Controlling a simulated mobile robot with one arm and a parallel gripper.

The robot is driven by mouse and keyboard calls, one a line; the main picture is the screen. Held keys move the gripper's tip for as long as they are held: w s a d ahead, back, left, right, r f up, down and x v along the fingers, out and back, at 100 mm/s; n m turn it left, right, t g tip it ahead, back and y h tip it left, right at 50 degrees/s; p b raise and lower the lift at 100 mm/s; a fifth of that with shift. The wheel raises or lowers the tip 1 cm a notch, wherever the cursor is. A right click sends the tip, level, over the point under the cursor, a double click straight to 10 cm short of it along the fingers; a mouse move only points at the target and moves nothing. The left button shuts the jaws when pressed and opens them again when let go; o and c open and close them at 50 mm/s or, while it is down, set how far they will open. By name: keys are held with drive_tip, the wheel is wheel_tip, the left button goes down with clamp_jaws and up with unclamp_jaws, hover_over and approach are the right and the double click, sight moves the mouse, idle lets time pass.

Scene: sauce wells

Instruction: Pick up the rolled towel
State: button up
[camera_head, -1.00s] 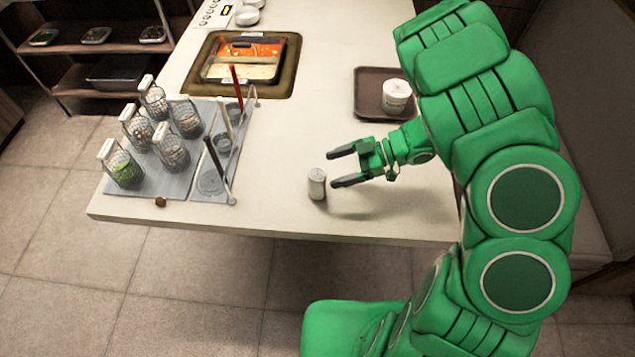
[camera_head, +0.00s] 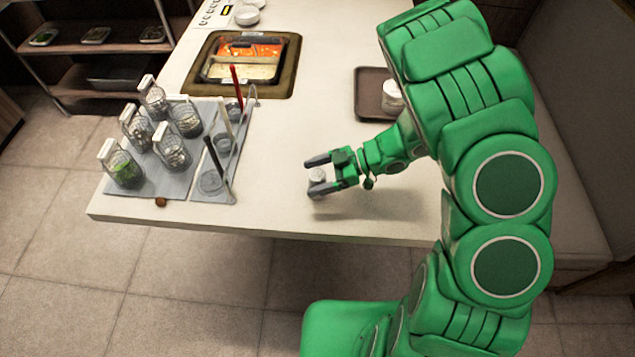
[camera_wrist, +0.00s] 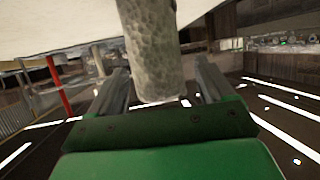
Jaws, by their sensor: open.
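The rolled towel (camera_head: 317,175) is a small whitish upright roll near the front edge of the table. In the head view its lower part is hidden behind a finger of my gripper (camera_head: 318,174). In the wrist view the towel (camera_wrist: 153,50) is a textured grey-white cylinder between the two fingers of my gripper (camera_wrist: 160,85). The fingers are open around it, with a gap visible on both sides near the tips.
Several glass jars (camera_head: 172,150) stand on a grey mat at the left. A hot-pot basin (camera_head: 243,66) is set into the table behind. A brown tray (camera_head: 370,100) with a white cup (camera_head: 391,97) lies behind my arm. The table's middle is clear.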

drive_tip(key=shift+s+a+f, duration=0.1)
drive_tip(key=shift+a+f, duration=0.15)
drive_tip(key=shift+a, duration=0.4)
drive_tip(key=c, duration=1.1)
drive_tip(key=shift+o, duration=0.2)
drive_tip(key=shift+r, duration=5)
